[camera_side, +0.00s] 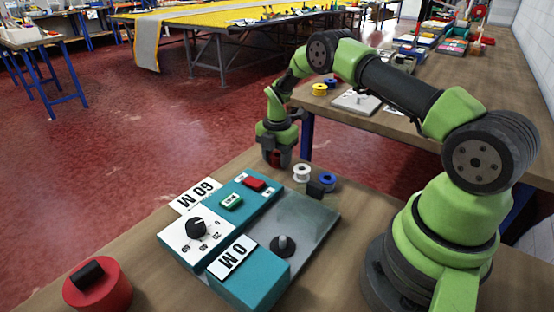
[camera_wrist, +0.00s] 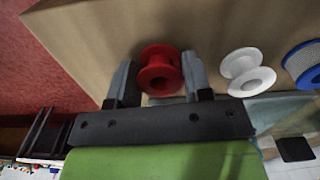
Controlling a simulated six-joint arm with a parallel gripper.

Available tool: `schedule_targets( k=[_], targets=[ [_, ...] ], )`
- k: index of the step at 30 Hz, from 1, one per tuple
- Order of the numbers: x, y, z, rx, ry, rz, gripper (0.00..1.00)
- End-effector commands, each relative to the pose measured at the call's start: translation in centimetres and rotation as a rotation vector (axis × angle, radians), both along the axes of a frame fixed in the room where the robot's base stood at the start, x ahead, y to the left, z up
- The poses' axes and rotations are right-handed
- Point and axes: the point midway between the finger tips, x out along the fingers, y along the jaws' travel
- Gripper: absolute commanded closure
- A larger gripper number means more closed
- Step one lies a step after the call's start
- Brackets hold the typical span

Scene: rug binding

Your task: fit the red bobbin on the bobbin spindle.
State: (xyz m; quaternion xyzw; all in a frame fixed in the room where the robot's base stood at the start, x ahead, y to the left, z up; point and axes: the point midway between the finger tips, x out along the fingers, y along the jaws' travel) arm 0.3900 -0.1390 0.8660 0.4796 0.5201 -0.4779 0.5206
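The red bobbin (camera_wrist: 160,72) is between the two fingers of my gripper (camera_wrist: 160,80) in the wrist view. The fingers stand close to its left and right sides; I cannot tell whether they press on it. In the side view my gripper (camera_side: 278,160) points down at the table's far edge, and a bit of red shows between its fingers. The bobbin spindle (camera_side: 283,243), a short grey peg on a dark round base, stands bare on the grey plate (camera_side: 316,216) at the right of the teal machine.
A white bobbin (camera_side: 302,172) and a blue bobbin (camera_side: 328,180) stand close to the right of my gripper, with a small black block (camera_side: 315,189) in front. The teal machine (camera_side: 255,283) has a dial and buttons. A red cylinder (camera_side: 98,287) is at the front left.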

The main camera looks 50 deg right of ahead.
Motion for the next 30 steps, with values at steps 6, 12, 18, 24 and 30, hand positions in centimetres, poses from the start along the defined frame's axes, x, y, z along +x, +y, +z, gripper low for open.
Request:
schedule_targets(
  k=[6,12,18,24,30],
  targets=[
    [0.0,0.0,0.0,0.0,0.0,0.0,0.84],
    [0.0,0.0,0.2,0.0,-0.001,0.0,0.84],
    [0.1,0.0,3.1,-0.003,-0.003,0.001,0.84],
    [0.1,-0.1,7.3,-0.003,-0.003,0.0,0.84],
    [-0.1,0.9,9.7,-0.002,0.002,0.004,0.84]
  ],
)
